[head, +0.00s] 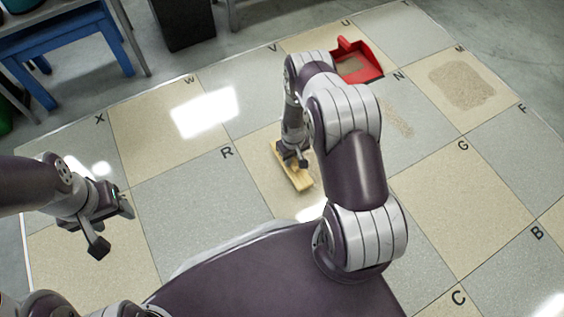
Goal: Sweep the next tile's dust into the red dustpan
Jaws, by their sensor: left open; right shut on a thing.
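The red dustpan (374,70) lies near the back of the floor, close to letters U and N, with tan dust (350,66) visible in it. My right gripper (292,158) is shut on a yellow wooden sweeping bar (301,181), low over the beige tile left of my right arm; I cannot tell if the bar touches the floor. A large dust patch (462,86) covers the middle of the beige tile marked M. A thinner dust streak (398,122) lies on the grey tile marked N, partly hidden by my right arm. My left gripper (112,226) is open and empty at the left.
A blue table (70,45) stands at the upper left, beside a dark bin (183,20). Lettered beige and grey tiles cover the floor. The tiles marked W (150,125), R (185,200) and G (450,195) look clear. Bright reflections show on several tiles.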

